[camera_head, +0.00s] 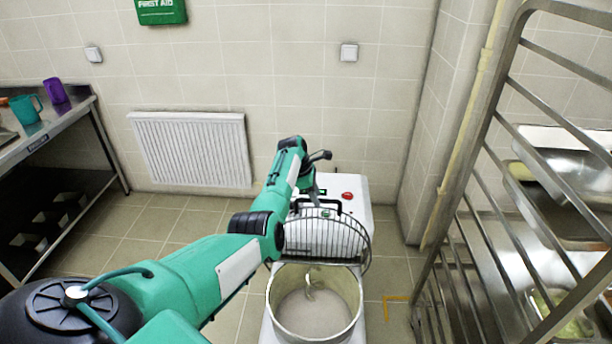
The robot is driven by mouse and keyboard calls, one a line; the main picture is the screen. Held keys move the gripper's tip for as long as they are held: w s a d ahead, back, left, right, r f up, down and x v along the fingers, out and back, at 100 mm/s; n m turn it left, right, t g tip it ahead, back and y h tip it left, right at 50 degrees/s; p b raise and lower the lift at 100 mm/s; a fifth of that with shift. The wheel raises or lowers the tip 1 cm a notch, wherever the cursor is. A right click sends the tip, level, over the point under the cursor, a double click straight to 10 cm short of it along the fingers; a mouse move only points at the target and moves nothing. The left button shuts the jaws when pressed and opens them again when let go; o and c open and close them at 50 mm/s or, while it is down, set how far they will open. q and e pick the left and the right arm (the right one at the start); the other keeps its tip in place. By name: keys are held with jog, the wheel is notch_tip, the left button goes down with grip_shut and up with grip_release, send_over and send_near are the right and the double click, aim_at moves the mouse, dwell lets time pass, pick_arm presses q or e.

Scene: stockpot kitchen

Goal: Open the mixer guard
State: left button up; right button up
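The mixer (352,189) is a white machine with a red button and a small green display on top. Its wire guard (330,238) stands tilted up behind the bowl, against the front of the mixer head. A black handle bar shows at the guard's top. The metal bowl (272,300) below is uncovered at the top, and a pale hook shows inside over pale contents. My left gripper (314,192) reaches down at the guard's upper left, close to the black handle. Its fingers are small and partly hidden, so I cannot tell whether they touch it. My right gripper is out of view.
A metal rack (468,215) with trays stands close on the right. A steel table (62,118) with a teal jug (26,109) and a purple cup (55,91) is at the left. A white radiator (192,148) hangs on the back wall. Tiled floor is clear left of the mixer.

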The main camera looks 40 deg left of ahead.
pick_arm(q)
jog(key=b+v, duration=0.1)
jog(key=v, duration=0.9)
jog(key=shift+r, duration=0.2)
jog(key=shift+s+a, duration=0.1)
